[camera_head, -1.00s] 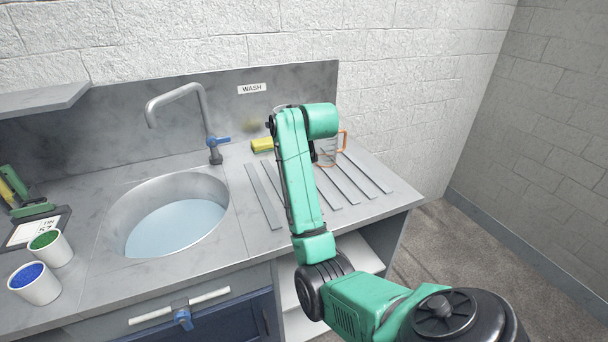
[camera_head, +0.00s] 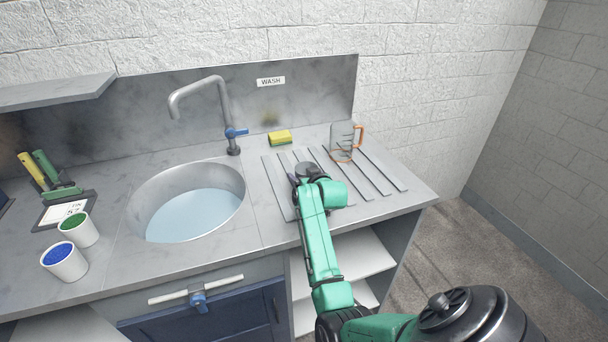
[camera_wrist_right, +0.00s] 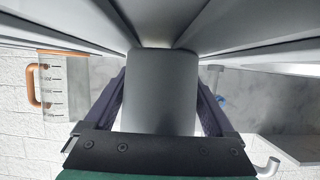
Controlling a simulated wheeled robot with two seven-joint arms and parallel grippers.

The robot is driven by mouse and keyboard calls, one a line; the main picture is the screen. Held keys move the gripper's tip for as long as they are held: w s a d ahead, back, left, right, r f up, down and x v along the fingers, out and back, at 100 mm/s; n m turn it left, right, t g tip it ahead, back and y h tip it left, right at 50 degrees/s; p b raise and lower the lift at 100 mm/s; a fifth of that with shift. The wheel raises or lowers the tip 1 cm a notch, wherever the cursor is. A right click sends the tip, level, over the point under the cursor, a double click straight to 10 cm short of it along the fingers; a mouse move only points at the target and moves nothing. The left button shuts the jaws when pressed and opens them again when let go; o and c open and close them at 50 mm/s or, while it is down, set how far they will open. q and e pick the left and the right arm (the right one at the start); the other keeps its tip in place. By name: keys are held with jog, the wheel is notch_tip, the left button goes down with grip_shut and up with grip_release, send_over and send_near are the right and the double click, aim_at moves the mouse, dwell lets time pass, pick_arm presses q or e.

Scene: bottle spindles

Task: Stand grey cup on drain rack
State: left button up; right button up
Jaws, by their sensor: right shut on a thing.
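The grey cup (camera_wrist_right: 160,88) fills the middle of the right wrist view, between the two dark fingers of my right gripper (camera_wrist_right: 160,100), which is shut on it. The cup's far end is close to the pale slats of the drain rack (camera_wrist_right: 240,30); I cannot tell whether it touches them. In the head view the right gripper (camera_head: 300,176) is over the left part of the drain rack (camera_head: 376,170). My own arm hides most of the cup and gripper there. My left gripper is not in view.
A clear measuring jug (camera_head: 342,146) with an orange handle stands at the rack's back. A yellow sponge (camera_head: 280,137) lies behind the rack. The water-filled sink (camera_head: 140,190) and tap (camera_head: 228,110) are to the left.

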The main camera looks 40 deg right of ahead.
jog(key=shift+f, duration=0.15)
jog(key=o, duration=1.2)
jog(key=shift+c, duration=0.2)
jog(key=shift+s+r, duration=0.1)
jog(key=shift+r, duration=0.15)
jog(key=v, duration=1.2)
